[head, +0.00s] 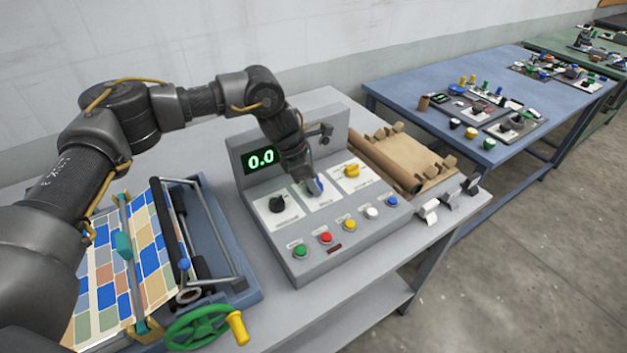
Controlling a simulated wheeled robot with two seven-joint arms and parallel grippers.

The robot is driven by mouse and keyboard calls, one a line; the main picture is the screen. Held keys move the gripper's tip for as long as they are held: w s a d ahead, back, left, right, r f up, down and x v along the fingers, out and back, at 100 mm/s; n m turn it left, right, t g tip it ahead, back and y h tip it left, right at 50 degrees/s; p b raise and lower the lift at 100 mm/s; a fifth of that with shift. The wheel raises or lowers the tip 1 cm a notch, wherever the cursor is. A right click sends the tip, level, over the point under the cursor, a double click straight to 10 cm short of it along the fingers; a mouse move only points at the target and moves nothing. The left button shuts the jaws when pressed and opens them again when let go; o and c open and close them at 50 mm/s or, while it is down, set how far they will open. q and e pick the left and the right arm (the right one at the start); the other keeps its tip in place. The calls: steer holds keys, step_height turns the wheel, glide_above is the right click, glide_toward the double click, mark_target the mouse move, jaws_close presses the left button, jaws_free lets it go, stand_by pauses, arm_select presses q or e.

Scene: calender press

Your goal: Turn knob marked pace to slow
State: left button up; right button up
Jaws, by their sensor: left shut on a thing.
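A grey control box (353,236) stands on the table. The labels are too small to read, so I cannot tell which one is marked pace. The green display (261,158) reads 0.0. My right gripper is not in view.
Green, red, yellow, white and blue buttons line the box's front, with the red button (326,237) near my gripper. A blue press (226,238) with a green handwheel (196,328) stands at the left. Brown sheet material (412,158) lies at the right.

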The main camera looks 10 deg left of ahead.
arm_select(q)
steer(key=shift+n+b, duration=0.35)
steer(key=shift+n, duration=0.25)
steer(key=shift+r+n+t+b, duration=0.1)
steer(key=shift+n+t+b, duration=0.2)
steer(key=shift+n+t, duration=0.45)
steer(key=n+y, duration=0.1)
steer(key=n, duration=0.2)
steer(key=shift+d+t, duration=0.1)
steer(key=shift+t, duration=0.15)
steer(key=n+y, duration=0.1)
steer(key=n, duration=0.2)
steer(key=shift+r+t, duration=0.2)
steer(key=shift+t, duration=0.1)
steer(key=shift+d+n+y, duration=0.1)
steer(key=shift+n+y, duration=0.4)
steer(key=shift+n, duration=0.85)
steer(key=o, duration=1)
steer(key=shift+s+f, duration=0.15)
steer(key=shift+s, duration=0.05)
